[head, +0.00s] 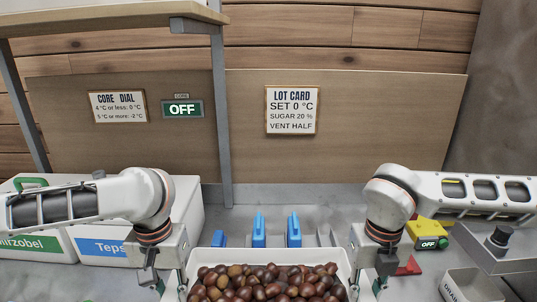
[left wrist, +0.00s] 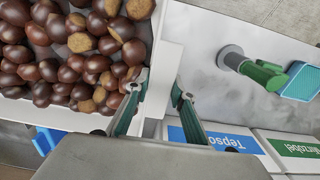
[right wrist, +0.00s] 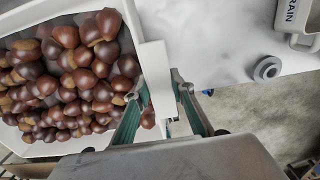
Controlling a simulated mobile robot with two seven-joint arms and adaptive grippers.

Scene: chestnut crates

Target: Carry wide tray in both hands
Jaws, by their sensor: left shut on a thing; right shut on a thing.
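A wide white tray (head: 270,256) full of brown chestnuts (head: 268,282) is at the bottom middle of the head view; its near side is cut off. My left gripper (head: 172,284) is at the tray's left end. In the left wrist view the left gripper (left wrist: 158,95) is shut on the tray's white end wall (left wrist: 170,60). My right gripper (head: 370,285) is at the right end. In the right wrist view the right gripper (right wrist: 160,88) is shut on the opposite end wall (right wrist: 155,65). The gap below the tray is hidden.
Behind the tray, two blue upright pieces (head: 259,231) stand on the grey worktop. White crates (head: 110,225) are at left. A yellow box with an OFF display (head: 428,233) and a red piece (head: 409,266) are at right, near a white DRAIN container (head: 468,285). A grey post (head: 221,120) rises behind.

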